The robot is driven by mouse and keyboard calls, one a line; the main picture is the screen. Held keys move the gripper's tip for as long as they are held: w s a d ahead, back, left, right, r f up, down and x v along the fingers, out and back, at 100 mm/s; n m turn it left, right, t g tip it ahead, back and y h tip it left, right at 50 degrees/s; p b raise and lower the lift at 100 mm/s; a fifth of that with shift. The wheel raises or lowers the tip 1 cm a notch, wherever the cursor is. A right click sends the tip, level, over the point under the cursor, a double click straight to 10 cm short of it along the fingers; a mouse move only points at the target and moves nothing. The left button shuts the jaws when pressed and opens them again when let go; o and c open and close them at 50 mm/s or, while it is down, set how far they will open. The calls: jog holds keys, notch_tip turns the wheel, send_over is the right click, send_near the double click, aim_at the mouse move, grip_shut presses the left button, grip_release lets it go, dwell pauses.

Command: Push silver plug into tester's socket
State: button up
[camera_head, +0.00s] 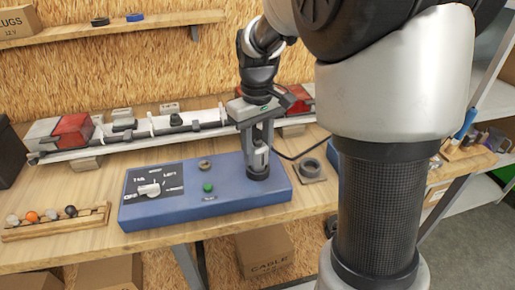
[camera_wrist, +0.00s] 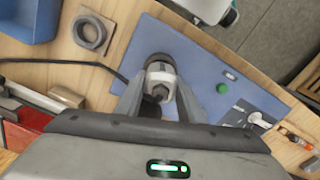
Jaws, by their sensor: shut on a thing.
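The blue tester (camera_head: 228,207) lies on the wooden bench, with a dial, a green button and a black socket (camera_head: 258,174) at its right end. My gripper (camera_head: 258,150) is shut on the silver plug (camera_head: 259,158), upright right at the socket. In the wrist view the plug (camera_wrist: 160,76) sits between my fingers (camera_wrist: 160,88), with the dark socket ring (camera_wrist: 158,60) just behind it. The plug's lower end is hidden, so I cannot tell how deep it sits.
A square holder with a round hole (camera_head: 311,169) lies right of the tester. A trailer light bar (camera_head: 185,133) lies behind. A wooden rack of small knobs (camera_head: 55,221) stands at the left. A blue bin (camera_wrist: 25,18) shows in the wrist view.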

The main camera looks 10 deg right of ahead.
jog(key=shift+f, duration=0.45)
jog(key=o, duration=1.2)
jog(key=shift+r, duration=0.15)
jog(key=shift+r+p, duration=2.8)
jog(key=shift+r, duration=0.65)
